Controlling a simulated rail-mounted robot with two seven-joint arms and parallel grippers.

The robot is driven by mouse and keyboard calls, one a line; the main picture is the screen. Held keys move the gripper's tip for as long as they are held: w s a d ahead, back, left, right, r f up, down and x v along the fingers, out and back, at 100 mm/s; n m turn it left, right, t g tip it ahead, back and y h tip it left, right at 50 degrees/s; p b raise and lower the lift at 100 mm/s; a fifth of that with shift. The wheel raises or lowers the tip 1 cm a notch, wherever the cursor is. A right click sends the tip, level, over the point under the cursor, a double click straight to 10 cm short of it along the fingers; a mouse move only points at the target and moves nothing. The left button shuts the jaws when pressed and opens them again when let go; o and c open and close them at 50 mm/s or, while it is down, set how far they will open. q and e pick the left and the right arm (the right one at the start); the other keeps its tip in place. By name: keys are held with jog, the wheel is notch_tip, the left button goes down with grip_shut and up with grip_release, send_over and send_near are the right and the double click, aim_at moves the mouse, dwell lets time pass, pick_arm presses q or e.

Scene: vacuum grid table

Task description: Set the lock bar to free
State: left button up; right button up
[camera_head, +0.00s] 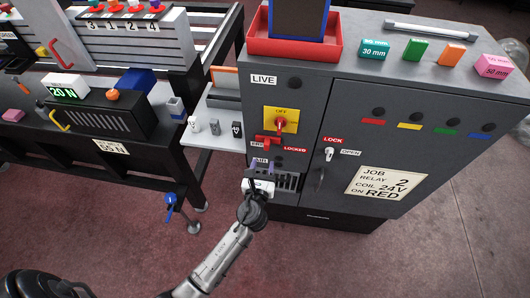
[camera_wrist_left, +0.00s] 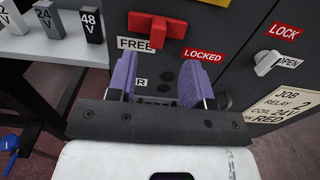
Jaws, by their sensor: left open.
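The red lock bar (camera_head: 268,141) is on the dark cabinet front, below the yellow-backed rotary switch. In the left wrist view the bar (camera_wrist_left: 158,27) shows as a horizontal red piece with a stem at its middle. The FREE label (camera_wrist_left: 135,44) is at its lower left and the LOCKED label (camera_wrist_left: 203,55) at its lower right. I cannot tell which setting it is at. My left gripper (camera_head: 262,164) is open and empty, its purple fingers (camera_wrist_left: 158,75) apart just below the bar, not touching it. My right gripper is out of view.
The rotary switch (camera_head: 281,120) is above the bar. A white LOCK/OPEN door handle (camera_wrist_left: 268,63) is to the right. Small voltage blocks (camera_head: 215,127) stand on the shelf to the left. A job card (camera_head: 388,184) is on the cabinet door.

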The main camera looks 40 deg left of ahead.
pick_arm(q)
jog(key=v, duration=0.5)
jog(key=shift+s, duration=0.1)
dwell(0.6)
